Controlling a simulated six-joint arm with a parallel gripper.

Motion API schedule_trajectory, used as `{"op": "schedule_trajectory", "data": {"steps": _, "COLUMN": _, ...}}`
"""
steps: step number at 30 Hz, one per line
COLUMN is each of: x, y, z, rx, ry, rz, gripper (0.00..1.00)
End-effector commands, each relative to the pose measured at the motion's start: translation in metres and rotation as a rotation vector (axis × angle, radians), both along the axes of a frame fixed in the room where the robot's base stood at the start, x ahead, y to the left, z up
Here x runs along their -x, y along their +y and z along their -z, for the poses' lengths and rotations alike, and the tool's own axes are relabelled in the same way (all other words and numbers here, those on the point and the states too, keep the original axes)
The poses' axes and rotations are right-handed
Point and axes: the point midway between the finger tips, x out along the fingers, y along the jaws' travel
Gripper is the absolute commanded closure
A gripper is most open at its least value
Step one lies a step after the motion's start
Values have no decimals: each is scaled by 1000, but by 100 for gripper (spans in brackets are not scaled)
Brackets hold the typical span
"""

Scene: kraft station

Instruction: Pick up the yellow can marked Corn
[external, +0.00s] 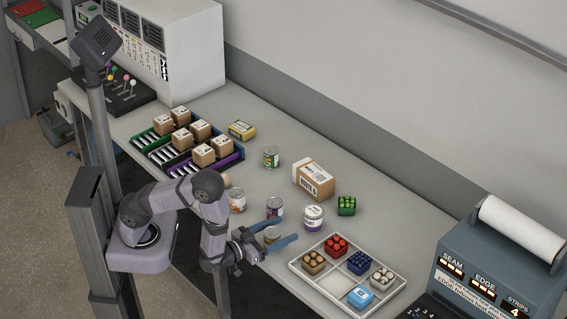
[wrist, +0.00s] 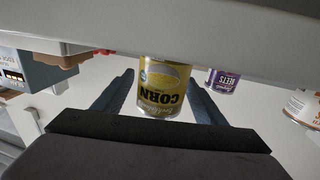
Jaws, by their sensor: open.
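The yellow can marked Corn (wrist: 165,85) shows in the wrist view between the two blue fingers of my gripper (wrist: 159,75), its label upside down in the picture. In the external view the can (external: 270,234) stands on the table near its front edge, partly hidden by the fingers. My gripper (external: 287,229) is open, low over the table, with a finger on either side of the can. In the wrist view a gap shows between the can and each finger. The can's lower part is partly hidden by my gripper in the external view.
A purple-labelled can (external: 275,206), also in the wrist view (wrist: 222,82), stands close behind. An orange-and-white can (external: 237,200) and a white-and-purple can (external: 313,217) are near. A divided tray (external: 316,286) lies to the right. A carton (external: 313,181) stands farther back.

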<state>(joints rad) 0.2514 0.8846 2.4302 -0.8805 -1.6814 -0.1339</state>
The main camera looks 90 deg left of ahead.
Motion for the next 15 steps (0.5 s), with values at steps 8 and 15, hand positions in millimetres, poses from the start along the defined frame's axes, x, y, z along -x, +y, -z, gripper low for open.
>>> {"op": "schedule_trajectory", "data": {"steps": 8, "x": -9, "y": 6, "z": 0, "rx": -1, "ry": 0, "rz": 0, "gripper": 35}}
{"op": "schedule_trajectory", "data": {"steps": 15, "x": -8, "y": 6, "z": 0, "rx": -1, "ry": 1, "rz": 1, "gripper": 64}}
